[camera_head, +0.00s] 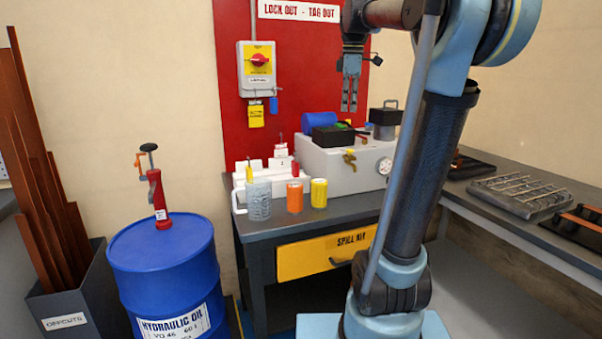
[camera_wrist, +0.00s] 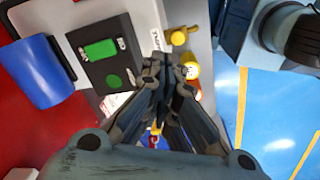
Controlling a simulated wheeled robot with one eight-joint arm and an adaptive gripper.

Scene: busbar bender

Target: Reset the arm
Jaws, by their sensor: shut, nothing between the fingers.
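My arm rises in front of the bench in the head view, and its end hangs at the upper middle. My gripper (camera_head: 349,108) points down, with its two fingers close together and nothing between them. It hangs in front of the red lockout board (camera_head: 228,100), above the grey machine box on the bench. In the wrist view my gripper (camera_wrist: 158,68) is shut and empty, over a black panel with a green display (camera_wrist: 100,50).
Below my gripper stand the grey machine box (camera_head: 325,172) and a blue cylinder (camera_head: 320,121). A mug (camera_head: 259,203), an orange can (camera_head: 295,198) and a yellow can (camera_head: 319,193) stand on the bench. A blue oil drum (camera_head: 165,265) stands at left.

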